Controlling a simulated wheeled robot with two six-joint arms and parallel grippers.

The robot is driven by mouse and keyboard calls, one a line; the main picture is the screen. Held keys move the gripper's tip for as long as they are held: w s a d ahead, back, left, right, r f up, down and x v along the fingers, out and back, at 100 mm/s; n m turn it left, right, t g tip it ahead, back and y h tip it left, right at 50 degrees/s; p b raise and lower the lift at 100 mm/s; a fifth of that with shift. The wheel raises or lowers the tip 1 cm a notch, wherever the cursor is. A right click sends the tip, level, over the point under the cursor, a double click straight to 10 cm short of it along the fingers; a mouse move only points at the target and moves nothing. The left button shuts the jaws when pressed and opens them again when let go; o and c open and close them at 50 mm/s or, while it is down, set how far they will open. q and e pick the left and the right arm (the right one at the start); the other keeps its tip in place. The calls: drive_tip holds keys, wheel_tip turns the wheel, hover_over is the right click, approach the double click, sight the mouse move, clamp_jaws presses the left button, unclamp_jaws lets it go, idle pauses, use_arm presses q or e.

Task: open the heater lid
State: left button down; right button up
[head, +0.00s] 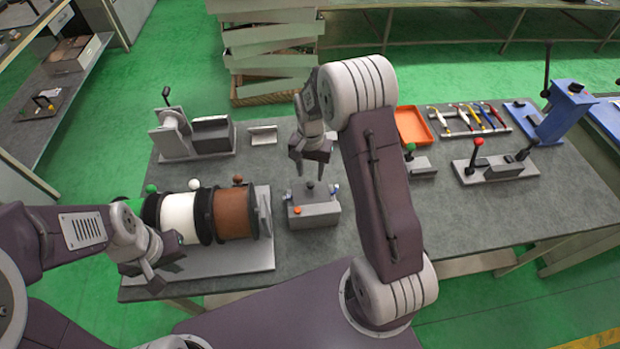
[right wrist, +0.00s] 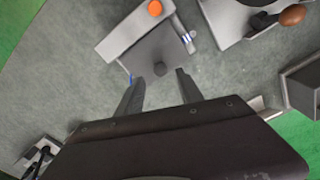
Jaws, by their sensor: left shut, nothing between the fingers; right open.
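The heater (head: 314,215) is a small grey box on the table, with an orange button on its front and a dark knob on top. Its lid looks down on the body. It also shows in the right wrist view (right wrist: 122,38), with the knob near the fingertips. My right gripper (head: 310,173) is open and empty, pointing down just above and behind the heater, apart from it as far as I can see. Its two fingers show in the right wrist view (right wrist: 160,78). My left gripper (head: 152,280) is shut and empty at the table's front left, by the spool rack.
A rack of green, white and brown spools (head: 235,213) stands close left of the heater. A grey device (head: 190,137) is behind it. An orange tray (head: 412,126), lever fixtures (head: 495,167) and a blue machine (head: 567,112) are to the right. The table's right front is clear.

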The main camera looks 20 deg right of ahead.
sight(310, 182)
drive_tip(key=shift+f+p, duration=0.3)
drive_tip(key=shift+f, duration=2.1)
drive_tip(key=shift+c, duration=0.3)
clamp_jaws()
drive_tip(key=shift+w, duration=0.1)
